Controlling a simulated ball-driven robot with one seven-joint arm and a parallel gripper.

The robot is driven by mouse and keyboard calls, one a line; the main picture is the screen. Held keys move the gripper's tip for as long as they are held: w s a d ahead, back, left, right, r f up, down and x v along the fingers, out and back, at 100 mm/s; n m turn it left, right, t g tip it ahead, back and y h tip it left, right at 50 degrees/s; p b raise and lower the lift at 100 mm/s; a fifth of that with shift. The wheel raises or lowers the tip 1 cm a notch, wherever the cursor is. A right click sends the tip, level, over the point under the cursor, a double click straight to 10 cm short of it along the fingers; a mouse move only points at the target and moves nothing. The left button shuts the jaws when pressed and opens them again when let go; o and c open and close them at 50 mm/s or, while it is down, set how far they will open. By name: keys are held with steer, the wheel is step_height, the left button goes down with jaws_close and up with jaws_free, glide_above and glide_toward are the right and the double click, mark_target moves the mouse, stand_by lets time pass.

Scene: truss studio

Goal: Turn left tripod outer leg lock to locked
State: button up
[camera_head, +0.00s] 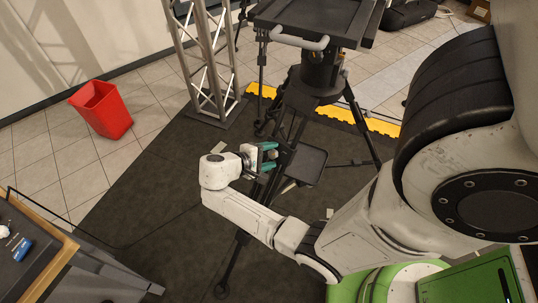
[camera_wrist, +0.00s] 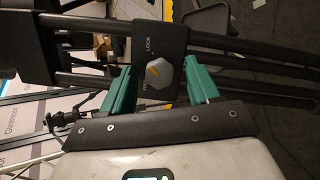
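The tripod (camera_head: 319,75) stands on the dark mat and carries a flat dark platform (camera_head: 318,18). In the wrist view a grey knob (camera_wrist: 166,78) with an orange mark sits on a dark lock plate (camera_wrist: 172,38). The word LOCK shows above the knob. A smaller label at its lower left is too small to read. The orange mark is toward the knob's left side, away from the word LOCK. My gripper (camera_head: 268,156) has teal fingers, open on either side of the knob in the wrist view (camera_wrist: 158,76). Contact is not visible. The knob cannot be made out in the head view.
Dark tripod tubes (camera_wrist: 255,66) run across the wrist view beside my fingers. A metal truss (camera_head: 210,70) stands behind and left of my gripper. A red bin (camera_head: 102,110) is farther left. A wooden-edged table (camera_head: 45,275) is at lower left. The mat between is mostly clear.

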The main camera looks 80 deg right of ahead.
steer(key=v, duration=1.1)
steer(key=shift+b, duration=0.4)
steer(key=shift+d+f, duration=0.1)
steer(key=s+a+f+n+t+y, duration=0.2)
steer(key=s+a+f+t+y, duration=0.25)
steer(key=a, duration=0.25)
steer(key=s+a+r+n+t+y, duration=0.1)
steer(key=a+t+y, duration=0.3)
steer(key=a, duration=0.6)
steer(key=shift+s+r+y, duration=0.2)
steer(key=shift+s+y, duration=0.25)
steer(key=shift+s, duration=0.4)
